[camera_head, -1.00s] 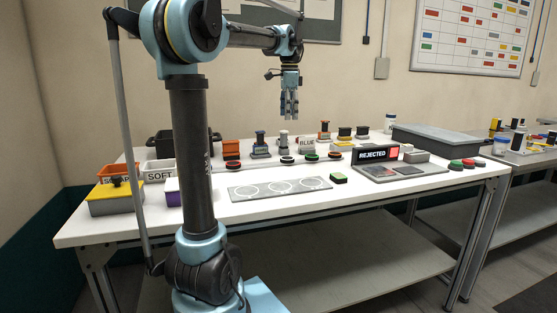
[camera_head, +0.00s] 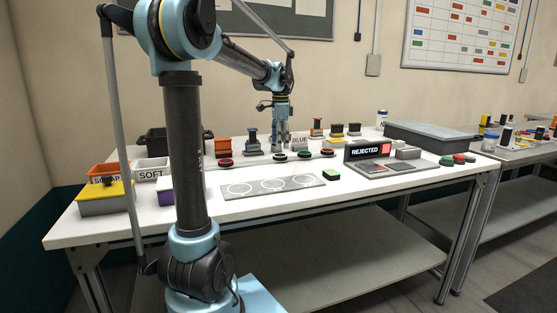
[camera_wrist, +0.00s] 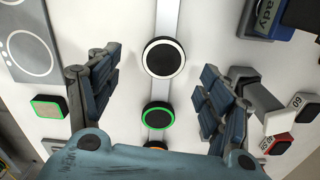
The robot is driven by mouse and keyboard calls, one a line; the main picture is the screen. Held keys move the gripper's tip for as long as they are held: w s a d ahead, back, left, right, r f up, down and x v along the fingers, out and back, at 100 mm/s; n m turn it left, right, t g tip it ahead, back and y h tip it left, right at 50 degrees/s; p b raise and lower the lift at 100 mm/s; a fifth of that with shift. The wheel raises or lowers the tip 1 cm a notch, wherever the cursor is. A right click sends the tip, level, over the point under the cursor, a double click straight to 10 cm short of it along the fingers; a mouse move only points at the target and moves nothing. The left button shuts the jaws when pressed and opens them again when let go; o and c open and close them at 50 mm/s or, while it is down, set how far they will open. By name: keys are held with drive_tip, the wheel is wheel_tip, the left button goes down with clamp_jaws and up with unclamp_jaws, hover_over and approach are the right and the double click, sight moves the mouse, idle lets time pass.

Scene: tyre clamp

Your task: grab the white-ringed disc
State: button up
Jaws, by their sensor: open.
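The white-ringed disc (camera_wrist: 164,58) is black with a white rim and lies on a pale strip in the wrist view. In the head view it is the small dark disc (camera_head: 280,157) just below my gripper (camera_head: 280,146). In the wrist view my gripper (camera_wrist: 158,70) is open and empty, with one finger on each side of the strip. The disc lies between the fingers toward their tips and shows no contact with either. A green-ringed disc (camera_wrist: 157,116) sits on the same strip, nearer the palm. An orange-ringed disc is mostly hidden by the palm.
A grey plate with white circles (camera_head: 240,188) lies in front of the strip, with a green square block (camera_head: 332,174) beside it. Several stamp-like blocks, one a blue one (camera_head: 253,146), stand behind the strip. A REJECTED sign (camera_head: 366,151) stands to the right.

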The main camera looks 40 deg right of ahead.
sight(280, 155)
drive_tip(key=shift+w+d+f, duration=0.1)
drive_tip(key=shift+w+f, duration=0.05)
drive_tip(key=shift+f, duration=1.1)
drive_tip(key=shift+w+d+f, duration=0.1)
drive_tip(key=shift+f, duration=1.15)
drive_tip(key=c, duration=1.2)
